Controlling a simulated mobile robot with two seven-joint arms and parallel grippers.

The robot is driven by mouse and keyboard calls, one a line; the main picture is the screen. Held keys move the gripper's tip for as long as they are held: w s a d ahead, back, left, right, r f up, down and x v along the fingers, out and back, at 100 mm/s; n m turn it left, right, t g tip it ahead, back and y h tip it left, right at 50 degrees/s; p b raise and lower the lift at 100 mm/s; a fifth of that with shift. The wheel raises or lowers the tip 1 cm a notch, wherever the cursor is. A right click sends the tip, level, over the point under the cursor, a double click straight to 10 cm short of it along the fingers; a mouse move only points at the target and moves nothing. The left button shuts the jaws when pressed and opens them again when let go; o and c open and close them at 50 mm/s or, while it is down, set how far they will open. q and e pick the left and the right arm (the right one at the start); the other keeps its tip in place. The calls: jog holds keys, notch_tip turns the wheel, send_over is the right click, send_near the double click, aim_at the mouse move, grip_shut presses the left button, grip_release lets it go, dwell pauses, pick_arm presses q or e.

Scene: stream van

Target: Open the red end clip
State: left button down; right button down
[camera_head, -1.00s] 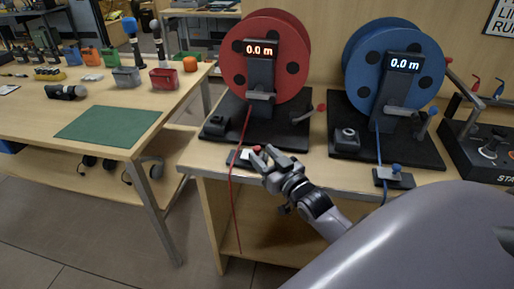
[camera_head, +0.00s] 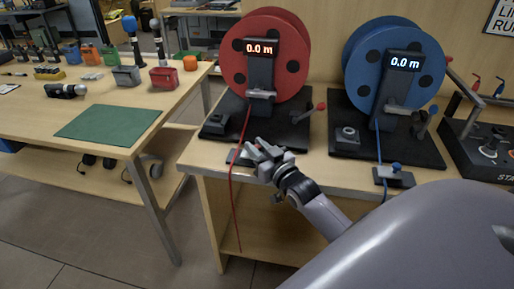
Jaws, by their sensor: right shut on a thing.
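The red end clip (camera_head: 240,158) is a small dark block at the front edge of the bench, with the red cable running through it and hanging down the front. My right gripper (camera_head: 258,148) is over the clip and shut on it, by the look of it on its lever. The gripper's fingers hide the red knob and most of the clip's top, so the lever's position cannot be seen. The red reel (camera_head: 288,62) stands behind, its display reading 0.0 m. My left gripper is not in view.
The blue reel (camera_head: 424,62) stands to the right, with its own blue-knobbed clip (camera_head: 394,178) at the bench edge. A control box (camera_head: 490,145) is at far right. A table with a green mat (camera_head: 108,125) and several devices stands at left, across a gap.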

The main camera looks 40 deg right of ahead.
jog(key=shift+w+a+r+p, duration=0.1)
jog(key=shift+p, duration=0.3)
jog(key=c, duration=1)
grip_release()
jog(key=shift+s+a, duration=0.15)
jog(key=shift+s, duration=1.65)
jog(key=shift+s+a, duration=0.15)
jog(key=shift+s, duration=1.6)
